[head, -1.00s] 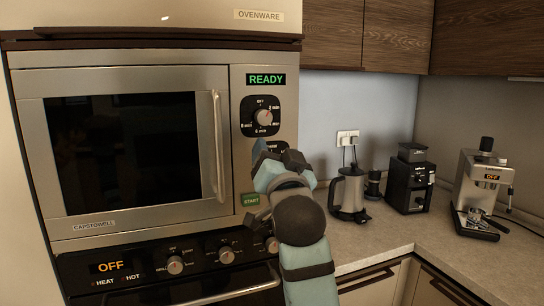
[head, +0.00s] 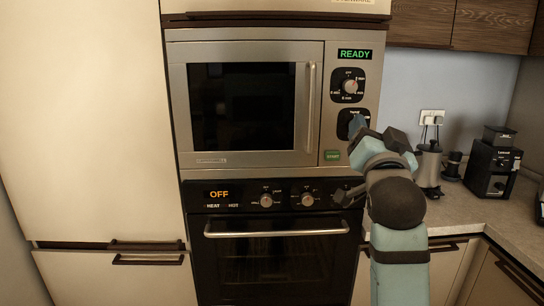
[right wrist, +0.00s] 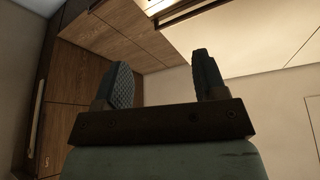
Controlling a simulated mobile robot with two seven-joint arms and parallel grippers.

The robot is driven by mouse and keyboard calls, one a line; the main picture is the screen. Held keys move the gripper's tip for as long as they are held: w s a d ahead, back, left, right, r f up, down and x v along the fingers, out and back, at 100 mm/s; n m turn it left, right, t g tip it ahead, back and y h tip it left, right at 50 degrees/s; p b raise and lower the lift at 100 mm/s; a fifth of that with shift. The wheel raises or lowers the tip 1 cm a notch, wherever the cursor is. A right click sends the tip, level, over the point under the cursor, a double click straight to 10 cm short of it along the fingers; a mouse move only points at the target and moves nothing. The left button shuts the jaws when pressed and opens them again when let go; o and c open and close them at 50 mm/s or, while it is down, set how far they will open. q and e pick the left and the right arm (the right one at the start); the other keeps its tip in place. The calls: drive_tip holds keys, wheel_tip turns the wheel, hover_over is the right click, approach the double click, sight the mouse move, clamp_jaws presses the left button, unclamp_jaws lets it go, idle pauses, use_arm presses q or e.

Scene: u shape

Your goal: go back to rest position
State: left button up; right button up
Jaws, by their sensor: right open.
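My right gripper (head: 361,126) is raised in front of the microwave's control panel in the head view. Its two fingers (right wrist: 162,82) stand apart with nothing between them in the right wrist view. The microwave (head: 245,165) has its door closed and its display reads READY. Parts of its lower dial and panel are hidden behind my gripper. My left gripper is in neither view.
Below the microwave is a closed oven (head: 270,255) with a bar handle and a display reading OFF. Tall cabinet doors (head: 90,120) stand to the left.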

drive_tip(key=d+n+t+h, duration=0.1)
drive_tip(key=d+n+h, duration=0.4)
drive_tip(key=d, duration=1.5)
drive_tip(key=s+a+f+n+g+y, duration=0.1)
drive_tip(key=s+f+n+g+y, duration=0.2)
drive_tip(key=f, duration=1.4)
drive_tip(key=s+a+f+n+g+y, duration=0.1)
drive_tip(key=a+f+n+g+y, duration=0.25)
drive_tip(key=f, duration=1.35)
drive_tip(key=s+a+f+n+g+y, duration=0.2)
drive_tip(key=s+f+g+y, duration=0.35)
drive_tip(key=s+f, duration=2)
drive_tip(key=w+a+m+h, duration=0.15)
drive_tip(key=a+m, duration=0.35)
drive_tip(key=a, duration=0.8)
use_arm(q)
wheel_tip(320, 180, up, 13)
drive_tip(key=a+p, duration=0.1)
drive_tip(key=p, duration=1.4)
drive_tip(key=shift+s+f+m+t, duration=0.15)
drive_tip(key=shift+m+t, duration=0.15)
use_arm(e)
wheel_tip(320, 180, up, 14)
drive_tip(key=shift+s+d+f, duration=0.25)
drive_tip(key=shift+s+d, duration=0.05)
drive_tip(key=shift+d, duration=0.05)
